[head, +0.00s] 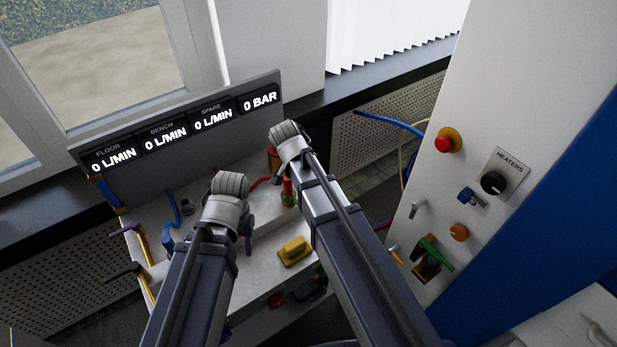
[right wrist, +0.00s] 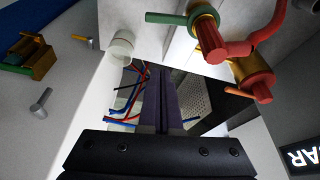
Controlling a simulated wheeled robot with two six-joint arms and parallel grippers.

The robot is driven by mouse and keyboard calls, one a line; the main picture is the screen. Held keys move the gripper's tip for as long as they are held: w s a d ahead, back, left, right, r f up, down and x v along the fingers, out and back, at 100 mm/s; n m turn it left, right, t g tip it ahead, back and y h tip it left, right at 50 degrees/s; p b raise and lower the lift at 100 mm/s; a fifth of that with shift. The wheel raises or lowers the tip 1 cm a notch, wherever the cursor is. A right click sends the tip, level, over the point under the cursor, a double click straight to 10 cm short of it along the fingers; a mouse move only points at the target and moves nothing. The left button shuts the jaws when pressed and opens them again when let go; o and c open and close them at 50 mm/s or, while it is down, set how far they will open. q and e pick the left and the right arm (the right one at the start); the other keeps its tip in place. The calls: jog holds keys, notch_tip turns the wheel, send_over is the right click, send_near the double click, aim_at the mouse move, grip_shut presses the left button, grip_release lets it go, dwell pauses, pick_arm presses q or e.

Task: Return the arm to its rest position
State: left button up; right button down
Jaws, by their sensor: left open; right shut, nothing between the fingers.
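My left arm comes in from the lower left of the head view, its wrist bent over the pale bench (head: 262,275). Little of my left gripper (head: 247,240) shows past the wrist; it is open, and nothing shows held in it. My right arm reaches farther up over the bench, and its wrist hides its gripper in the head view. In the right wrist view my right gripper (right wrist: 161,75) has its two dark purple fingers together, with nothing between them.
A display panel (head: 180,135) stands behind the bench, reading 0 L/MIN and 0 BAR. A yellow fitting (head: 294,251) sits between my arms. The white cabinet at right carries a red button (head: 448,140), a HEATERS knob (head: 493,183) and a green lever (head: 437,253). Blue hoses hang nearby.

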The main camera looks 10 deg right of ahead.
jog(key=s+a+n+g+y, duration=0.1)
jog(key=s+a+n, duration=0.4)
jog(key=s+n, duration=0.2)
jog(key=s+a+f+n+g+y, duration=0.1)
jog(key=s+a+n, duration=0.4)
jog(key=s+n, duration=0.3)
jog(key=shift+s, duration=0.85)
pick_arm(q)
jog(key=shift+w+d+r+p, duration=0.15)
jog(key=shift+w+r+p, duration=0.45)
pick_arm(e)
jog(key=w+d+r+m+g+y, duration=0.1)
jog(key=w+d+m+y, duration=0.2)
jog(key=w+d+m, duration=1.2)
jog(key=w+d, duration=0.1)
jog(key=w, duration=0.3)
jog(key=shift+d+r+y, duration=0.25)
jog(key=shift+r+y, duration=0.05)
pick_arm(q)
jog(key=shift+f, duration=0.1)
pick_arm(e)
jog(key=shift+f, duration=0.1)
